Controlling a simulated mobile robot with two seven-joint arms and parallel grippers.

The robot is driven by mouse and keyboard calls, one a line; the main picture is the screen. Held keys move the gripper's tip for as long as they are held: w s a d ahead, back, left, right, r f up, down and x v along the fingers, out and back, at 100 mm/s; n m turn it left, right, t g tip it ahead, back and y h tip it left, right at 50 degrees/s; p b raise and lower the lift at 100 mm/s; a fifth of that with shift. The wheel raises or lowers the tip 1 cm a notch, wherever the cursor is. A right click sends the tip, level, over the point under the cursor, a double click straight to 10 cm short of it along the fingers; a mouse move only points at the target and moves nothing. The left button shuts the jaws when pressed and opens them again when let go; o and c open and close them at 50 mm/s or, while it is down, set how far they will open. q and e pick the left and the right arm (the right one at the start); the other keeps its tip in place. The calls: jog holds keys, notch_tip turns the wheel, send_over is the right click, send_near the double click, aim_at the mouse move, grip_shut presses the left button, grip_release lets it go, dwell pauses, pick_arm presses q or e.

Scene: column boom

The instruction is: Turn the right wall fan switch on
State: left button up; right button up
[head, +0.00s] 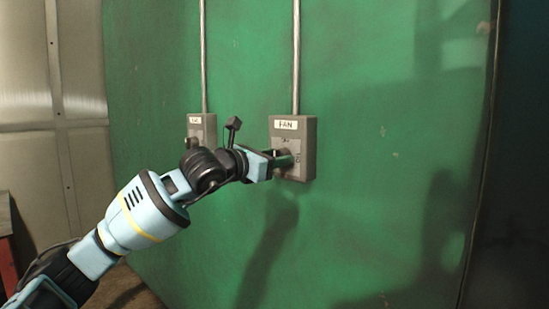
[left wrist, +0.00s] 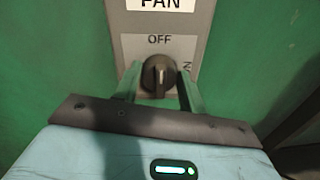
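The right fan switch is a grey box (head: 308,133) on the green wall, labelled FAN, with a conduit running up from it. In the left wrist view its dark round knob (left wrist: 158,74) sits under the word OFF, its grip ridge upright and pointing to OFF. An ON mark to the right is partly hidden. My left gripper (head: 287,160) is at the box, its fingers (left wrist: 159,88) on either side of the knob. They look open around it; I cannot tell whether they touch it. My right gripper is not in view.
A second, similar grey switch box (head: 209,128) with its own conduit is on the wall to the left, partly behind my left arm. The green wall (head: 380,190) is clear to the right. A pale panelled wall (head: 80,90) stands at the left.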

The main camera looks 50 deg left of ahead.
pick_arm(q)
jog(key=c, duration=0.5)
jog(key=shift+m, duration=1.5)
jog(key=m+p, duration=0.1)
jog(key=m, duration=0.2)
jog(key=shift+d+m, duration=0.1)
jog(key=shift+m, duration=0.2)
jog(key=m, duration=0.2)
jog(key=shift+m, duration=0.3)
jog(key=m+p, duration=0.1)
jog(key=m, duration=0.1)
jog(key=shift+m+g+y, duration=0.3)
jog(key=m, duration=0.5)
jog(key=shift+d+p, duration=0.1)
jog(key=shift+p, duration=0.3)
jog(key=shift+f+m, duration=0.1)
jog(key=shift+m, duration=0.3)
